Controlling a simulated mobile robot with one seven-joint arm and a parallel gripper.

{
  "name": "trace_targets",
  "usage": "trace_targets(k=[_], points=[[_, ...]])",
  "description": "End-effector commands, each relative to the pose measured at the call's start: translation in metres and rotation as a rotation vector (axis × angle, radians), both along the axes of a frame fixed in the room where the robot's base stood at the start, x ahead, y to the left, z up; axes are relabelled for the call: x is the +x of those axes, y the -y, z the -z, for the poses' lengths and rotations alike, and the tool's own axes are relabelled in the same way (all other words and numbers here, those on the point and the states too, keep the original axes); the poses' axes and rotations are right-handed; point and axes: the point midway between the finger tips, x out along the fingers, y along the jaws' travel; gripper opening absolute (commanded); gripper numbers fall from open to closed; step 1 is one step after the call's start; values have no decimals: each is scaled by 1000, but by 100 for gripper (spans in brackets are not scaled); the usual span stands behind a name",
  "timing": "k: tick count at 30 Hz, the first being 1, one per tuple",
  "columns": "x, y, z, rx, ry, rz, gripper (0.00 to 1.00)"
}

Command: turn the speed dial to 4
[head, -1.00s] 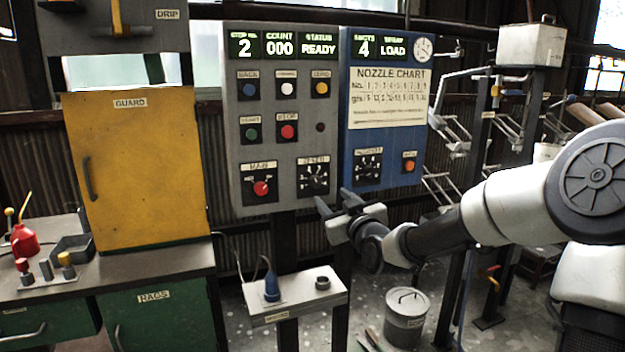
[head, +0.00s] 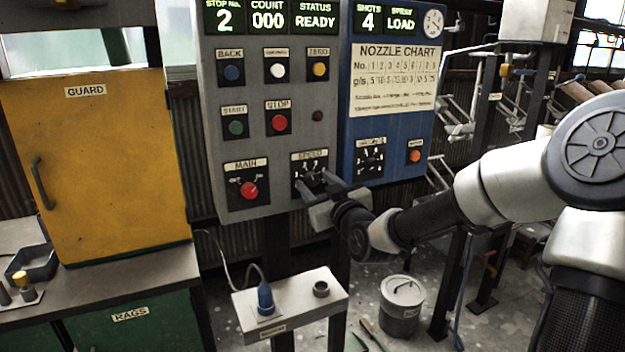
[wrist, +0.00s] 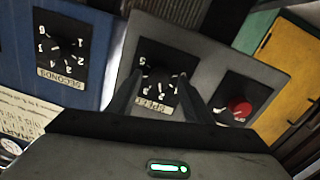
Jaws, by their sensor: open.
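The speed dial (head: 312,168) is a black square plate with white numerals under a SPEED label, at the lower right of the grey control panel (head: 264,145). In the wrist view the dial (wrist: 160,82) appears upside down, between my two fingers. My gripper (head: 313,182) is open, its fingertips at the dial's lower part in the head view. In the wrist view my gripper (wrist: 160,76) has one finger on each side of the dial. I cannot tell whether they touch the knob. The knob's pointer setting is too small and partly hidden to read.
The red MAIN switch (head: 249,190) is left of the dial. The blue panel (head: 385,150) on the right carries a similar black dial (head: 370,158) and an orange button (head: 414,156). A small stand (head: 290,308) with a blue-topped item is below. The yellow guard (head: 95,170) stands left.

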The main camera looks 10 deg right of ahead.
Motion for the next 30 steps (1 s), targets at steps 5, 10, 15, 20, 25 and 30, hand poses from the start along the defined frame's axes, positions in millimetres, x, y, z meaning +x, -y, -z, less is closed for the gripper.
trace_targets(k=[5,10,15,20,25,30], points=[[0,0,0,0,0,0,46],[0,0,0,0,0,0,36],[0,0,0,0,0,0,7],[0,0,0,4,-1,0,5],[0,0,-2,38,-9,0,5],[0,0,-4,122,-29,-1,5]])
